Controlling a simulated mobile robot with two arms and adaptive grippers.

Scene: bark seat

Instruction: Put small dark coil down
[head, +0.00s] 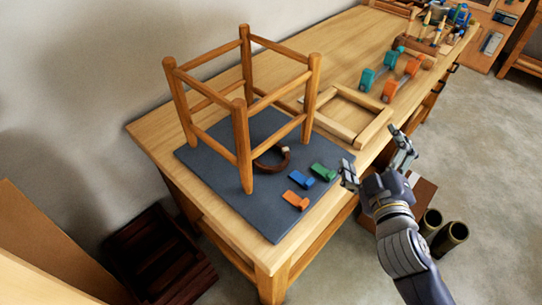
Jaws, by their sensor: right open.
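A small dark brown coil (286,160) lies on the dark grey mat (215,160) on the workbench. It sits at the foot of a wooden stool frame (240,135), partly hidden by a front leg of the frame. A pale end piece shows on the coil's right side. My left gripper is not in view.
A wooden square frame (350,139) lies behind. Orange and teal clamps (388,92) and a tool box (417,44) stand farther along the bench.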

